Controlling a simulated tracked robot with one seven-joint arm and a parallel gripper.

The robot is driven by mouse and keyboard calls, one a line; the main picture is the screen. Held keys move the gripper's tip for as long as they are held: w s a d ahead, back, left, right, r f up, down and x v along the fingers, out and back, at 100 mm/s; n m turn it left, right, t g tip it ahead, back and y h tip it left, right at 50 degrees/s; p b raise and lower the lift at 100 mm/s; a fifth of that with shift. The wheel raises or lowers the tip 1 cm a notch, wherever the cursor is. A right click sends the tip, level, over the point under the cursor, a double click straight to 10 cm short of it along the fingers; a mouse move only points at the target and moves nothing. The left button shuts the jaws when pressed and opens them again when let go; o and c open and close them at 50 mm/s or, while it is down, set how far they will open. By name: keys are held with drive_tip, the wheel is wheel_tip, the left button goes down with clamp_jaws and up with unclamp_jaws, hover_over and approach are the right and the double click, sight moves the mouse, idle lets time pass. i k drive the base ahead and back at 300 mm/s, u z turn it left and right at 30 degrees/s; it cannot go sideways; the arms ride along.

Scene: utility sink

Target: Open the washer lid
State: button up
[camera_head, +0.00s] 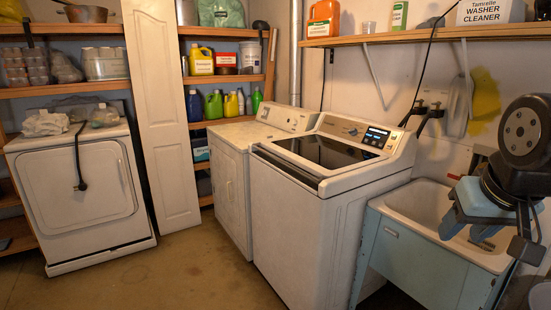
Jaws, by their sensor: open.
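The washer (330,240) is a white top-loader in the middle of the head view, with a lit control panel (375,137) at its back. Its lid (325,152) is a dark glass panel with a pale frame, lying flat and shut on top. A dark strip runs along the lid's front edge. My gripper (487,238) is at the right, over the utility sink, pointing down. It is open, with nothing seen between its fingers. It is well to the right of the washer and apart from the lid.
The pale-blue utility sink (415,258) stands right of the washer. A wooden shelf (430,33) with bottles and a cleaner box hangs above. Another white machine (232,175) stands left of the washer, and a dryer (80,190) farther left. The floor (185,270) in front is clear.

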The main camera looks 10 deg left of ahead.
sight(323, 157)
drive_tip(key=u, duration=0.55)
drive_tip(key=i, duration=1.7)
drive_tip(key=z, duration=0.7)
drive_tip(key=k, duration=0.75)
drive_tip(key=z, duration=0.2)
drive_tip(key=i, duration=0.85)
drive_tip(key=u, duration=0.05)
